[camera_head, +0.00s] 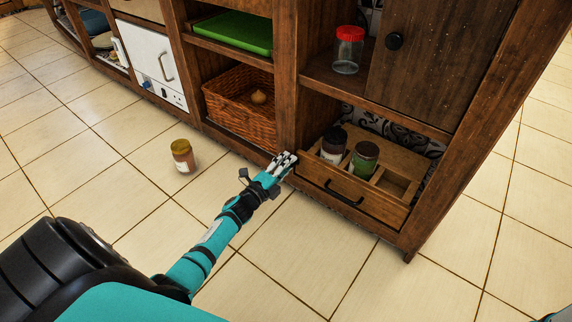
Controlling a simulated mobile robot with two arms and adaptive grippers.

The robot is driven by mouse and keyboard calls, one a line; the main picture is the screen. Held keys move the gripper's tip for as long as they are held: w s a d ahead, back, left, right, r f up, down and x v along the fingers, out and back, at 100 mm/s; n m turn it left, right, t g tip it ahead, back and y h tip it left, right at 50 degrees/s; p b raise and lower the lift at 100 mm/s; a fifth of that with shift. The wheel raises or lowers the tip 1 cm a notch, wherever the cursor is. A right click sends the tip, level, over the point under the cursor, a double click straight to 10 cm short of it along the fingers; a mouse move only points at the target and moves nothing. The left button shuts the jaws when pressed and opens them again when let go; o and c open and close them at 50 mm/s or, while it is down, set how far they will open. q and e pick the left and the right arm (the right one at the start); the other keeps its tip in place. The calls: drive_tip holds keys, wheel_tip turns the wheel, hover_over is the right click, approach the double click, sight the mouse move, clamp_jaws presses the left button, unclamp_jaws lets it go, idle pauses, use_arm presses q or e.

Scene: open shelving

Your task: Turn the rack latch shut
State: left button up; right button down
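A wooden rack drawer (322,178) sits low in the shelving at the right, with a black curved handle (345,194) on its front. It holds a dark jar (334,146) and a green jar (363,161). My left gripper (286,160) reaches to the drawer's left end, close to the upright post. Its pale fingers are at the wood there; I cannot tell whether they touch it or how far apart they are. I cannot make out a latch; one may be hidden behind the fingers. My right gripper is not in view.
A wicker basket (238,109), a green tray (233,32) and a red-lidded jar (347,50) are on the shelves. The front floor is clear.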

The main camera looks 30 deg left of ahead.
use_arm(q)
drive_tip(key=shift+s, duration=0.15)
drive_tip(key=s, duration=1.1)
drive_tip(key=shift+s+a, duration=0.35)
drive_tip(key=shift+a, duration=0.1)
